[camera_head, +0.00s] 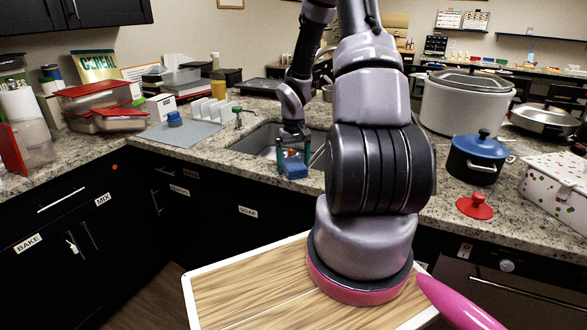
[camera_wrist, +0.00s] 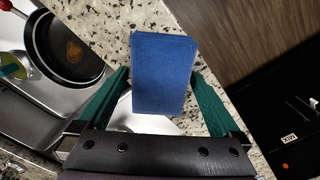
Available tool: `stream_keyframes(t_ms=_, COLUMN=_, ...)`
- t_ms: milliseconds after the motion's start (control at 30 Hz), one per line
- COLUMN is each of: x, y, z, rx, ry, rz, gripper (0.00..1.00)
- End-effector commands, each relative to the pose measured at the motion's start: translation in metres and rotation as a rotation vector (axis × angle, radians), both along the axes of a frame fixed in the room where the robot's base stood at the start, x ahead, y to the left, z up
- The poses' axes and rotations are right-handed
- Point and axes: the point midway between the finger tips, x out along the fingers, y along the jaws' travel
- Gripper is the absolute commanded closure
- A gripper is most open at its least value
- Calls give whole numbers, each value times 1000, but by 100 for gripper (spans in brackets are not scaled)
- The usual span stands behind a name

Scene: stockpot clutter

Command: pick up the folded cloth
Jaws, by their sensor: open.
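The folded cloth is a blue rectangle (camera_wrist: 164,72) in the wrist view. It lies on the speckled counter strip at the sink's front edge, and its near end overlaps the view of the sink. It also shows small and blue in the head view (camera_head: 295,171), below my gripper (camera_head: 293,156). In the wrist view my gripper (camera_wrist: 161,74) is open, with one green finger on each side of the cloth. I cannot tell whether the fingers are down at cloth height.
The sink (camera_head: 262,138) holds a dark pan (camera_wrist: 72,52). A blue-lidded pot (camera_head: 478,157), a red lid (camera_head: 475,206) and a large stockpot (camera_head: 462,105) stand right. The counter's front edge is close to the cloth.

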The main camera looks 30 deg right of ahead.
Motion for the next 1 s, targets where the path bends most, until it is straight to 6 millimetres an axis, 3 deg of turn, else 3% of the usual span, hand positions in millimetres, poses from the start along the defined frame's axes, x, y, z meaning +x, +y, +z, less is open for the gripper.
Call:
stream_keyframes(t_ms=167, x=0, y=0, z=0, rx=0, ry=0, rz=0, gripper=0)
stream_keyframes(t_ms=300, x=0, y=0, z=0, rx=0, ry=0, rz=0, gripper=54)
stream_keyframes(t_ms=367, x=0, y=0, z=0, rx=0, ry=0, rz=0, gripper=75)
stream_keyframes(t_ms=667, x=1, y=-1, z=6, rx=-1, ry=-2, rz=-1, gripper=75)
stream_keyframes(t_ms=1000, x=1, y=-1, z=69, rx=-3, ry=-5, rz=-3, gripper=75)
